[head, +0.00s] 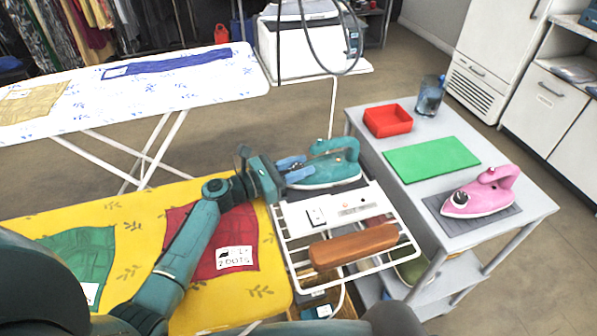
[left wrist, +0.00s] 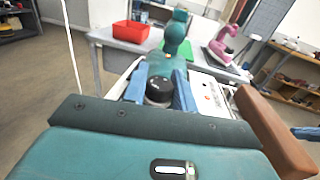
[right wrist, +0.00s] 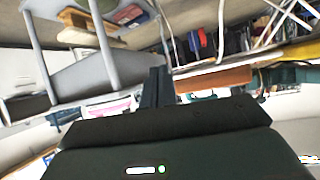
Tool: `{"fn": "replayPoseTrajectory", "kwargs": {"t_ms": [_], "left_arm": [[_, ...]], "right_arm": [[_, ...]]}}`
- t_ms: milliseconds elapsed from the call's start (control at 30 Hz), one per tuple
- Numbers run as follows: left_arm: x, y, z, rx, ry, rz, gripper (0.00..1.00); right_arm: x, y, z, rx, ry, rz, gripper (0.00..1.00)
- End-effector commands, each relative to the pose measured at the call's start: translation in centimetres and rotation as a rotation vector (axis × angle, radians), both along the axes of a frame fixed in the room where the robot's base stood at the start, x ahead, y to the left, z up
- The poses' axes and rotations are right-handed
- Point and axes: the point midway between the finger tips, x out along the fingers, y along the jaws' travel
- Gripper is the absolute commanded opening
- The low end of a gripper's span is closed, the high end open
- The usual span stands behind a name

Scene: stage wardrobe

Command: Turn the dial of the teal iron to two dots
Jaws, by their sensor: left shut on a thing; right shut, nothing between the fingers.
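The teal iron (head: 333,163) rests on the white wire rack at the end of the yellow ironing board. In the left wrist view its teal body (left wrist: 168,62) points away, with the black dial (left wrist: 159,90) near the camera. My left gripper (head: 290,166) reaches in from the left; its blue fingers (left wrist: 160,95) are shut on the dial, one on each side. The dial's marks cannot be read. My right gripper (right wrist: 158,88) is shut and empty, away from the iron; it does not show clearly in the head view.
The wire rack (head: 293,253) also carries a brown wooden block (head: 353,245) and a white panel. A grey trolley (head: 470,232) to the right holds a pink iron (head: 482,194), a green mat (head: 431,159), a red tray (head: 388,120) and a water jug (head: 430,95). A red cloth (head: 238,228) is labelled "2 DOTS".

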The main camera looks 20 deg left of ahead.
Motion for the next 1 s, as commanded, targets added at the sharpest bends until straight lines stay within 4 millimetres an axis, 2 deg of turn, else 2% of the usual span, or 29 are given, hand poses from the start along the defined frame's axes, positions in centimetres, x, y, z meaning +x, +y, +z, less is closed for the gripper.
{"fn": "replayPoseTrajectory", "kwargs": {"t_ms": [33, 500, 1000], "left_arm": [[0.2, 0.1, -0.5, 0.004, -0.003, -0.046, 0.04], [0.2, 0.0, -0.6, 0.001, -0.004, -0.491, 0.04], [0.0, -0.1, -0.5, -0.001, -0.002, -0.868, 0.04]], "right_arm": [[0.0, 0.1, -0.8, 0.012, -0.002, -0.001, 0.00], [0.7, 0.4, -4.6, 0.139, -0.011, -0.052, 0.00], [-1.1, -2.2, -2.8, 0.110, -0.234, -0.085, 0.00]]}}
